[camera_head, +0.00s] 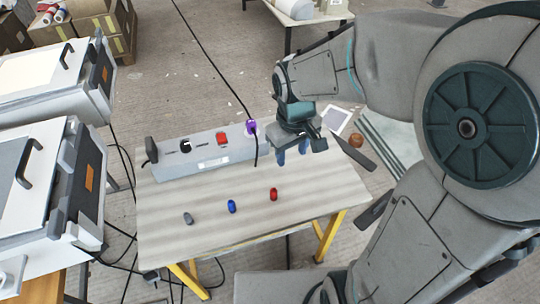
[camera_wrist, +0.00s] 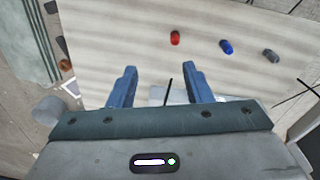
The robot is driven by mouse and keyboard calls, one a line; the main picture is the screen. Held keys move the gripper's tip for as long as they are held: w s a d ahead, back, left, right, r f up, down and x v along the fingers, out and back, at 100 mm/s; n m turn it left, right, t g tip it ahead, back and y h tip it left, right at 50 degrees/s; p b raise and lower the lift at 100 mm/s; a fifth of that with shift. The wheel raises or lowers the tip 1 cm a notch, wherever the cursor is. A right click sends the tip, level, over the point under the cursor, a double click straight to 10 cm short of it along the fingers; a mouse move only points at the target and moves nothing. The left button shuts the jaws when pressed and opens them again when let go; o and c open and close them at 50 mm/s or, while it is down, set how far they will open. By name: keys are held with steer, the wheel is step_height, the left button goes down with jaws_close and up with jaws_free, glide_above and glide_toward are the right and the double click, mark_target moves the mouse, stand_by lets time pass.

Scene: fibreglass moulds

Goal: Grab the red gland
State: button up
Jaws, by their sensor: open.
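The red gland (camera_head: 273,194) is a small red piece on the light wooden table (camera_head: 180,240), the rightmost of a row of three small pieces near the front edge. In the wrist view the red gland (camera_wrist: 175,37) lies beyond the fingertips, roughly ahead of the gap between them. My gripper (camera_head: 291,154) is above the back right part of the table, behind the red gland and apart from it. In the wrist view my gripper (camera_wrist: 160,69) shows two blue fingers spread wide with nothing between them.
A blue gland (camera_head: 232,206) and a grey gland (camera_head: 188,218) lie left of the red one. A grey control box (camera_head: 205,160) with a red switch and a purple plug (camera_head: 251,127) stands at the table's back. Black cables run around it. White machines (camera_head: 50,180) stand at left.

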steer(key=n+b, duration=0.2)
glide_above(274, 189)
step_height(274, 189, down, 7)
steer(key=shift+g, duration=0.4)
steer(key=f, duration=0.5)
steer(key=f+b, duration=0.1)
steer(key=f, duration=0.1)
steer(key=shift+s+a+f, duration=0.15)
steer(key=shift+s+f, duration=0.1)
steer(key=shift+w+f, duration=0.2)
steer(key=shift+f, duration=2.95)
jaws_close()
